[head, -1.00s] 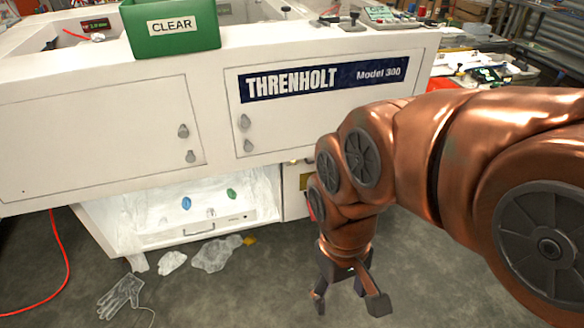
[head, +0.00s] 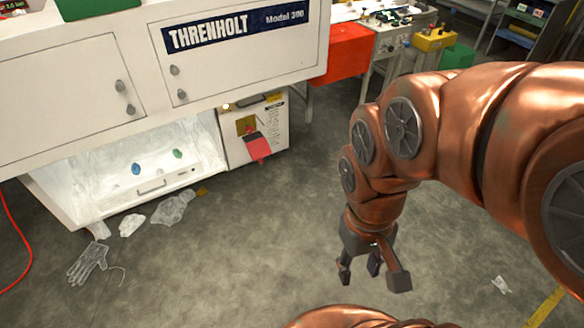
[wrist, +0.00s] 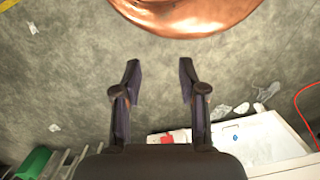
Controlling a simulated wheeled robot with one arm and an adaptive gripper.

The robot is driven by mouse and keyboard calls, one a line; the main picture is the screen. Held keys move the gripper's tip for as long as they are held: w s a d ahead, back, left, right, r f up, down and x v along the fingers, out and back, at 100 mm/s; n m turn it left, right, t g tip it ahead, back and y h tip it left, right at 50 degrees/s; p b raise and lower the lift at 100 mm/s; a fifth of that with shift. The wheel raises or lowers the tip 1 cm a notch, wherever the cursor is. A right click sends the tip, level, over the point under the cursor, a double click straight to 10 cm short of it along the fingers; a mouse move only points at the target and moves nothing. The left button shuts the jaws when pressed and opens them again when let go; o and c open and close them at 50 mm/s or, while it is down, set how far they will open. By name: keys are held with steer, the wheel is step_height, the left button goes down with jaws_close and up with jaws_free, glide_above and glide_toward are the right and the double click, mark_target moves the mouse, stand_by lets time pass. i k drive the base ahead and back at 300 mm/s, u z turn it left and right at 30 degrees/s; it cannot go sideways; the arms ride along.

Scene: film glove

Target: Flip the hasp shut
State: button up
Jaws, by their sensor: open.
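A small brass-coloured plate (head: 246,124), which looks like the hasp, is on the front of a white box (head: 268,112) under the right part of the machine. A red and black piece (head: 257,147) hangs or sticks out just below it. At this size I cannot tell the hasp's exact angle. My gripper (head: 373,274) is to the right of the box and in front of it, pointing down above the floor, well apart from the hasp. Its fingers are spread and empty, as the wrist view also shows (wrist: 160,66). A small red patch (wrist: 182,136) shows beyond the fingers there.
The white Threnholt machine (head: 235,62) has an open lit bay with a drawer (head: 165,186). A clear glove (head: 88,262) and plastic film (head: 172,208) lie on the floor before it. A red bin (head: 345,52) stands behind right. Floor between box and gripper is clear.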

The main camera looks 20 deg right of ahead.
mark_target(258, 148)
steer(key=z, duration=0.05)
steer(key=k, duration=0.25)
steer(key=u, duration=0.35)
steer(key=i, duration=1.15)
steer(key=u, duration=0.6)
steer(key=i, duration=0.9)
steer(key=u, duration=0.1)
